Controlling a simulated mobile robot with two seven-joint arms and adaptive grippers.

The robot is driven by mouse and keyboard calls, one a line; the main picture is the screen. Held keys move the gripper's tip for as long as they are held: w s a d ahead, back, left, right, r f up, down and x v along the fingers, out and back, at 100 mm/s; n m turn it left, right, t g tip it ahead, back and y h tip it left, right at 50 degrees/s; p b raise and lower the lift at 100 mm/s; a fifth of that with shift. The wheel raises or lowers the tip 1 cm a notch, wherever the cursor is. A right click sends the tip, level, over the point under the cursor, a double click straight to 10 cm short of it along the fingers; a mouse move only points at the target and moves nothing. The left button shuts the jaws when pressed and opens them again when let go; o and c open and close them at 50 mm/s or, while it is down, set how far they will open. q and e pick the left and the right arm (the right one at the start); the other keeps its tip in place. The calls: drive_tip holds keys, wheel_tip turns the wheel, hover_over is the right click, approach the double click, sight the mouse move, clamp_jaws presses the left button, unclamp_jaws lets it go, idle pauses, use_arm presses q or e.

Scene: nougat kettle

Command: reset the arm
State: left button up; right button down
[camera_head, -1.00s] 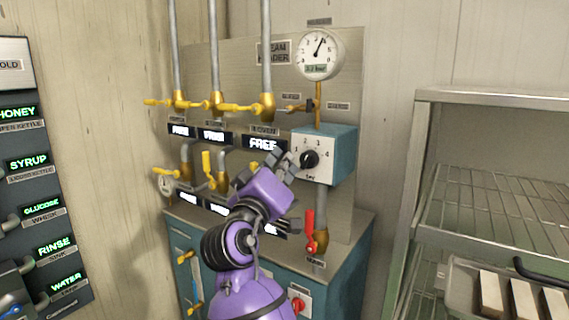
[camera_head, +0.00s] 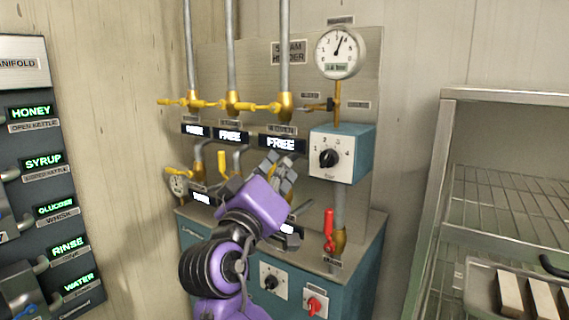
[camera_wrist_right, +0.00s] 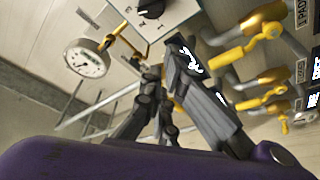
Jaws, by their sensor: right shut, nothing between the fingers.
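My right arm is purple and reaches up in the head view. Its gripper (camera_head: 274,172) is shut and empty in front of the steam header panel (camera_head: 381,107), left of the teal box with the black dial (camera_head: 328,158). The gripper fingers also show in the right wrist view (camera_wrist_right: 172,80), with the dial (camera_wrist_right: 150,9) beyond them. The fingers appear apart from the dial. My left gripper is not in view.
Yellow valve handles (camera_head: 223,163) and grey pipes are close behind the gripper. A red-handled valve (camera_head: 329,230) hangs below the dial box. A pressure gauge (camera_head: 337,52) is above. A wire rack (camera_head: 500,205) stands right; a labelled manifold panel (camera_head: 35,145) stands left.

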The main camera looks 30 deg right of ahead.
drive_tip(key=w+a+f+n+t+y, duration=0.45)
drive_tip(key=w+a+t+y, duration=0.3)
drive_tip(key=a, duration=0.25)
drive_tip(key=s+a+f+n+g+y+p, duration=0.1)
drive_tip(key=a+f+y, duration=0.25)
drive_tip(key=f, duration=0.75)
drive_tip(key=s+a+f+n+g+y+p, duration=0.15)
drive_tip(key=f+y, duration=0.25)
drive_tip(key=f, duration=0.7)
drive_tip(key=s+f+m+g+y+p, duration=0.1)
drive_tip(key=s+f+m+g+y, duration=0.35)
drive_tip(key=s+f, duration=2.15)
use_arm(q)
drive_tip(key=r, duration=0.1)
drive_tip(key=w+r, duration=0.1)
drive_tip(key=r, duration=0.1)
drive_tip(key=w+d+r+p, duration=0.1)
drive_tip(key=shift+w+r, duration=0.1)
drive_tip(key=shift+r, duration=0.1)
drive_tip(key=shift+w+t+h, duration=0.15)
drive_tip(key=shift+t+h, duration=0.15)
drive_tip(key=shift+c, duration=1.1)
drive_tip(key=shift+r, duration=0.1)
use_arm(e)
drive_tip(key=s+d+f+g+h, duration=0.2)
drive_tip(key=s+f+g, duration=0.2)
drive_tip(key=s+f, duration=0.3)
drive_tip(key=s+n, duration=0.1)
drive_tip(key=s, duration=0.4)
drive_tip(key=shift+s, duration=0.25)
